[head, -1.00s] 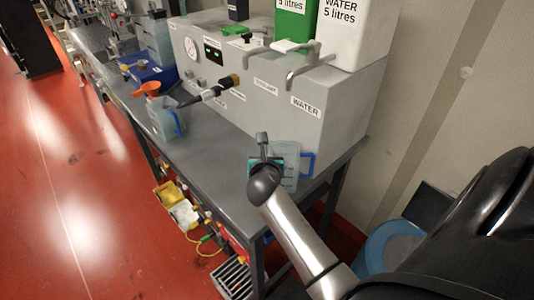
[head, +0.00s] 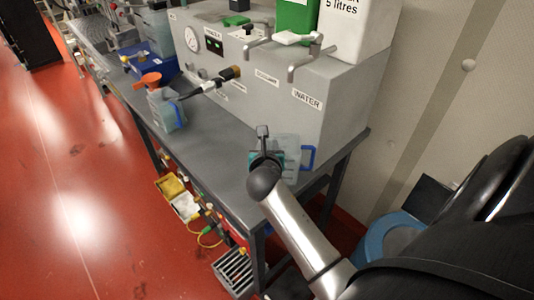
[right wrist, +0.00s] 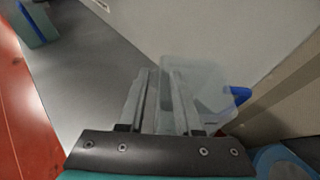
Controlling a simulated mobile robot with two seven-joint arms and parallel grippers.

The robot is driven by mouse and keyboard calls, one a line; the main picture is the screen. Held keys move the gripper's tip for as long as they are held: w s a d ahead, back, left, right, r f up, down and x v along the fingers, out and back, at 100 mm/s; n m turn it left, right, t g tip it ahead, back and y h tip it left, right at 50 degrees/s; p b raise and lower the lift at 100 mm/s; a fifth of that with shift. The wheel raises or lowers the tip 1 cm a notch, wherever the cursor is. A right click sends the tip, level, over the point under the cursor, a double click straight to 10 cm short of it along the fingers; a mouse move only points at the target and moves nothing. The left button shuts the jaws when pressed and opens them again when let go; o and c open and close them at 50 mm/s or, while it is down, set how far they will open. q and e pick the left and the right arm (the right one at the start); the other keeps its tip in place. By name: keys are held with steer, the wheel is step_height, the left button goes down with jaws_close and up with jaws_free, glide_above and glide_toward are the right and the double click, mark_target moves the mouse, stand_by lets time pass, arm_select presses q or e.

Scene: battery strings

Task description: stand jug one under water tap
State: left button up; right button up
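A clear jug with a blue handle (head: 289,150) stands upright near the right end of the grey bench, in front of the grey unit. It also shows in the right wrist view (right wrist: 212,88). The water tap (head: 305,58) sticks out above the WATER label, higher than this jug. My right gripper (head: 263,137) is at the jug's left side. In the right wrist view its fingers (right wrist: 165,95) have a narrow gap and overlap the jug's left side; I cannot tell whether they grip its wall. My left gripper is not in view. I see no number on the jug.
A second jug (head: 166,108) with an orange funnel stands further left on the bench (head: 210,148). A second tap (head: 258,43) and a black-tipped nozzle (head: 210,83) stick out from the grey unit (head: 345,98). A blue drum (head: 392,237) stands beyond the bench's right end.

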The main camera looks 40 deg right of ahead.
steer(key=p+v, duration=0.1)
steer(key=v, duration=0.9)
steer(key=shift+s+a+r+p, duration=0.15)
steer(key=shift+s+a+p, duration=0.1)
steer(key=shift+s+p, duration=0.1)
steer(key=shift+a, duration=0.1)
steer(key=w+a+f+m+t+y, duration=0.1)
steer(key=w+a+f+m+y, duration=0.2)
steer(key=a+f+m+y, duration=0.45)
steer(key=s+a+f+m+g, duration=0.1)
steer(key=s+a+f+m, duration=0.15)
steer(key=f, duration=0.35)
steer(key=s+a+f+m+g, duration=0.1)
steer(key=s+a+f+m, duration=0.1)
steer(key=f+m, duration=0.3)
steer(key=s+f+m+g+y, duration=0.1)
steer(key=s+f+m+g, duration=0.3)
steer(key=s+f, duration=0.95)
steer(key=s+d+f+m+g, duration=0.1)
steer(key=s+f+m+g, duration=0.1)
steer(key=s+f, duration=0.3)
steer(key=s+d+f+m+g, duration=0.1)
steer(key=s+f+m, duration=0.3)
steer(key=s, duration=1)
steer(key=shift+s+f+m+g, duration=0.35)
steer(key=shift+f+g, duration=0.25)
steer(key=shift+f, duration=0.4)
